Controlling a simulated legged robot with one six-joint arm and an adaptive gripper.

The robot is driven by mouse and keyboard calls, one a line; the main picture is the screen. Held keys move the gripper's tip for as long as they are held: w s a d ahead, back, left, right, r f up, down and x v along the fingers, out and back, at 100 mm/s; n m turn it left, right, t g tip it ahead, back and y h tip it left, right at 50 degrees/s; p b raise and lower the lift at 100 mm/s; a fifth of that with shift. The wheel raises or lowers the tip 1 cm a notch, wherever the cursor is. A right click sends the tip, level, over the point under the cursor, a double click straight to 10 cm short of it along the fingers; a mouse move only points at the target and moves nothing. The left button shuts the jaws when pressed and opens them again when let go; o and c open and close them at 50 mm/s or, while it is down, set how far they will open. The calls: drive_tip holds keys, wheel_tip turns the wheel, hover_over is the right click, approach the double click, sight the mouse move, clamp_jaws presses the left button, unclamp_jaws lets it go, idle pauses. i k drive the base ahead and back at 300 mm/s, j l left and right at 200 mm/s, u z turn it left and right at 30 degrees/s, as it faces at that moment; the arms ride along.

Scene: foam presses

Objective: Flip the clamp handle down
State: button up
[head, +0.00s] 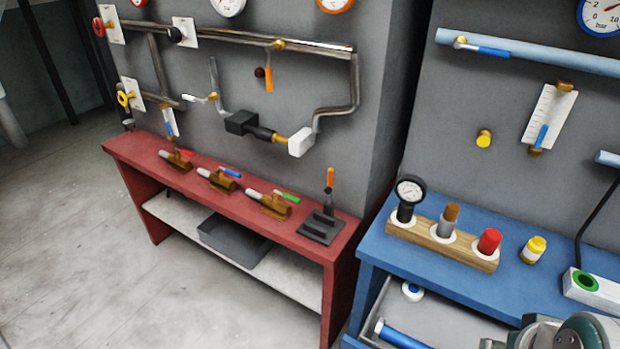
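A dark grey clamp (321,224) is fixed at the right end of the red bench. Its orange-tipped handle (330,180) stands upright above the base. Nothing touches the handle. Parts of my arm show at the bottom right corner, well apart from the clamp. My gripper's fingers are not visible in the head view.
The red bench (130,150) also carries several brass valves with grey, red, blue and green parts, left of the clamp. Pipes run along the wall behind. A blue bench (460,275) with a wooden holder (440,243) stands at right. The floor (100,260) in front is clear.

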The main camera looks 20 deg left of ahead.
sight(328, 190)
drive_tip(key=u, duration=0.95)
